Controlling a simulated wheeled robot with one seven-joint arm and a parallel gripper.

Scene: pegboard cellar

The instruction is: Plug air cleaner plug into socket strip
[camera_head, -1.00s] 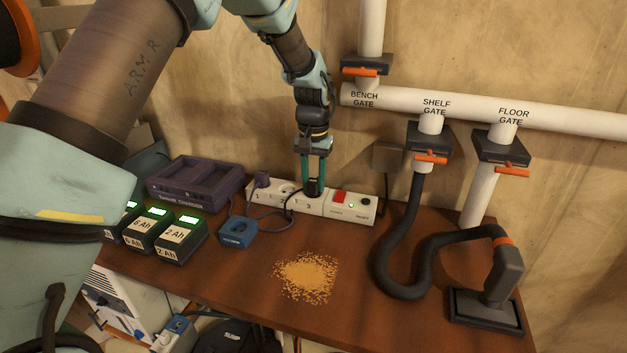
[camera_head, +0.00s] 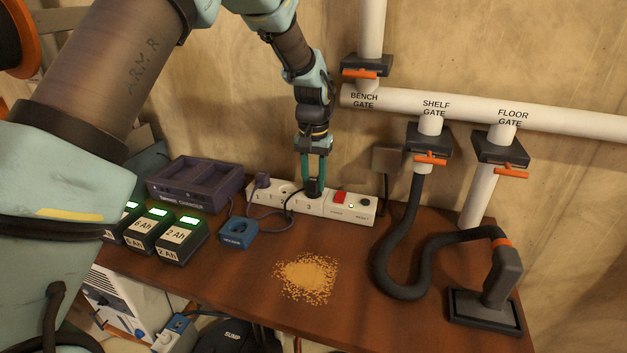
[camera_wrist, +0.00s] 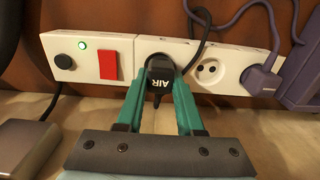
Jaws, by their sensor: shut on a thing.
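The black plug (camera_wrist: 159,76), marked AIR, is at the third socket of the white socket strip (camera_wrist: 206,51). My gripper (camera_wrist: 160,90) is shut on this plug, with one teal finger on each side of it. In the head view my gripper (camera_head: 314,182) points down at the strip (camera_head: 268,204), and the plug (camera_head: 314,187) is between the fingers. The plug's face hides its pins, so I cannot tell how deep it sits. The middle socket (camera_wrist: 210,72) is empty. A purple plug (camera_wrist: 262,79) is in socket 1.
The strip's red switch (camera_wrist: 108,58) and lit green lamp (camera_wrist: 82,45) are beside the plug. A charger (camera_head: 196,180), several batteries (camera_head: 181,240), a blue holder (camera_head: 238,232), sawdust (camera_head: 307,276) and a black hose (camera_head: 384,256) are on the bench.

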